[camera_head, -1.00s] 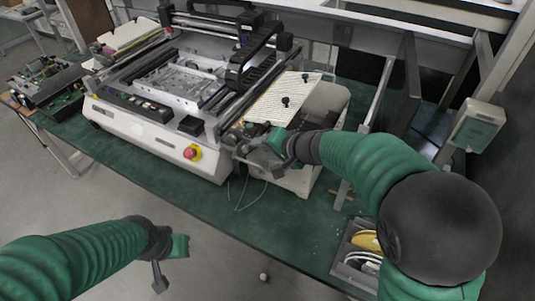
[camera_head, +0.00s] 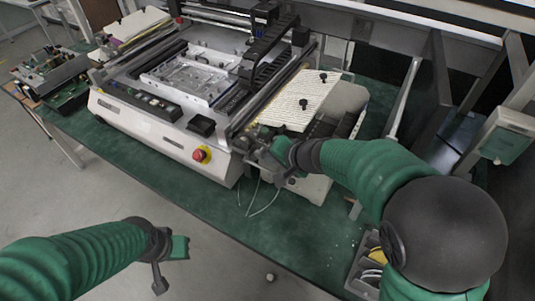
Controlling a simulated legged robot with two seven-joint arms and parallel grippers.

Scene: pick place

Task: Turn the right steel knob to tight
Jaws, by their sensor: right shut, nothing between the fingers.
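My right gripper (camera_head: 260,150) is shut and empty. It is at the right front corner of the white machine (camera_head: 140,122), just below the perforated plate (camera_head: 298,96). I cannot make out a steel knob; the gripper and arm cover that corner, so I cannot tell whether the fingers touch one. Two small black knobs stand on the plate, one nearer (camera_head: 304,103) and one farther (camera_head: 323,77). My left gripper (camera_head: 168,263) hangs over the floor in front of the bench, away from the machine; its jaw state is unclear.
A red emergency button (camera_head: 202,154) is on the machine's front, left of my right gripper. Thin white cables hang below that gripper. A grey tray (camera_head: 362,268) with yellow and white items is at the lower right. Circuit boards (camera_head: 55,85) lie far left. The green bench front (camera_head: 215,205) is mostly clear.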

